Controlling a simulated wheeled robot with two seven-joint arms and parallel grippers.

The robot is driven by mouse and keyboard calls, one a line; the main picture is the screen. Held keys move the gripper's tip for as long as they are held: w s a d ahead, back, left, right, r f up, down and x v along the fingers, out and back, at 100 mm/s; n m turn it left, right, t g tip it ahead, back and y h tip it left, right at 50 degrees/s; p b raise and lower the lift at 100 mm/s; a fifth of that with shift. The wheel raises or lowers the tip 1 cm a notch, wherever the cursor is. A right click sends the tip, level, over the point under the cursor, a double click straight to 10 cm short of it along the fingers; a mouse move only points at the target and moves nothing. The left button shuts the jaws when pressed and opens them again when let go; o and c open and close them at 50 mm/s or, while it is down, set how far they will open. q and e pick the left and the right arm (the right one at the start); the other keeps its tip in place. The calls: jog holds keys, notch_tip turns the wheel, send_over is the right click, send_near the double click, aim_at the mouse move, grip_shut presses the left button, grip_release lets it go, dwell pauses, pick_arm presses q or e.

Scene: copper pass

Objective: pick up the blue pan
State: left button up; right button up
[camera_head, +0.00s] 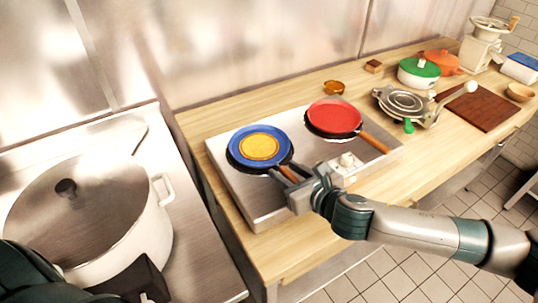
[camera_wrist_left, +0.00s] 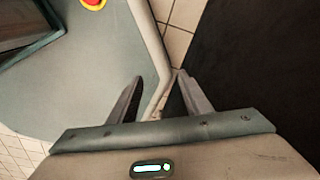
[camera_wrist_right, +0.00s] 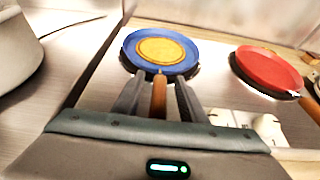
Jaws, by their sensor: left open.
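The blue pan (camera_head: 235,136) sits on the left side of the hob (camera_head: 225,175), with a round golden-yellow item (camera_head: 259,147) lying in it. Its brown handle (camera_head: 289,174) points toward my right gripper (camera_head: 294,184). In the right wrist view, the blue pan (camera_wrist_right: 133,46) lies ahead and its handle (camera_wrist_right: 159,96) runs between the fingers of my right gripper (camera_wrist_right: 159,77). The fingers are apart, with a gap on each side of the handle. My left gripper (camera_wrist_left: 159,76) is open and empty, over the floor beside my base.
A red pan (camera_head: 333,116) sits on the hob to the right, its handle pointing right. A large lidded pot (camera_head: 130,225) stands at the left. A waffle-iron-like device (camera_head: 403,102), green-lidded pot (camera_head: 418,70) and brown board (camera_head: 485,110) are farther right on the wooden counter.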

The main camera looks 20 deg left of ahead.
jog(key=shift+c, duration=0.3)
grip_shut()
jog(key=shift+r, duration=0.15)
jog(key=shift+r+b, duration=0.7)
jog(key=shift+r, duration=1.05)
jog(key=shift+w+d+r, duration=0.15)
jog(key=shift+r, duration=0.1)
jog(key=w+d+r+b, duration=0.3)
jog(key=d+r, duration=0.3)
jog(key=d, duration=0.4)
jog(key=shift+w+d+r, duration=0.15)
jog(key=shift+w+r, duration=0.25)
jog(key=shift+w, duration=0.35)
jog(key=shift+r, duration=0.1)
